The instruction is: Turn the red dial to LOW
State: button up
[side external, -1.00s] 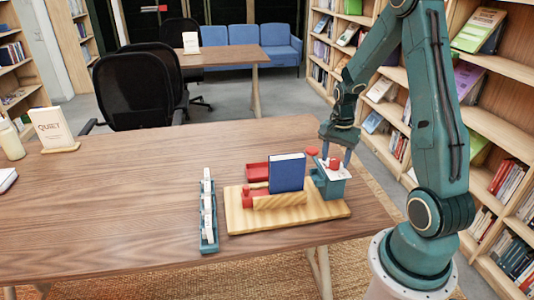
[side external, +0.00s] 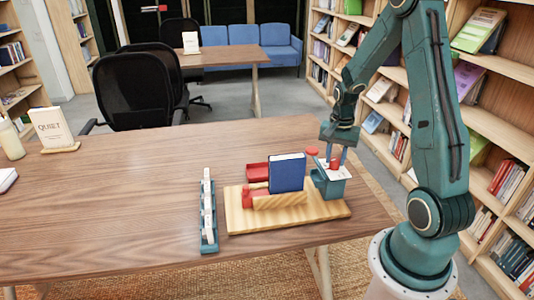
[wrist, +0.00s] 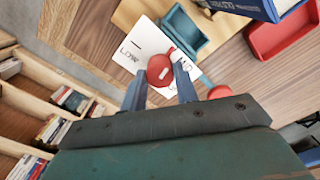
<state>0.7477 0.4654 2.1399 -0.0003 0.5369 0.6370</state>
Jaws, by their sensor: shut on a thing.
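The red dial (side external: 334,166) sits on a white-topped teal box (side external: 331,188) at the right end of a wooden board. In the wrist view the dial (wrist: 160,68) has a short white mark on top. The white plate around it (wrist: 145,42) reads LOW on its left side; another label to the right is partly hidden. My gripper (side external: 337,158) points down over the box. Its two fingers, also in the wrist view (wrist: 160,90), are shut on the dial, one on each side. I cannot tell exactly which label the mark points to.
A red disc (side external: 312,151) stands close behind the box. A blue book (side external: 287,172) stands upright on the board (side external: 290,217), near a red tray (side external: 257,171). A teal rack (side external: 209,240) with white pieces lies to the left. The table's left half is mostly clear.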

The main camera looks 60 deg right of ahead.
aim_at(335, 159)
jog(key=n, duration=1.2)
jog(key=shift+n, duration=1.9)
jog(key=o, duration=1)
jog(key=shift+r, duration=0.1)
notch_tip(335, 159, up, 14)
jog(key=shift+f, duration=0.15)
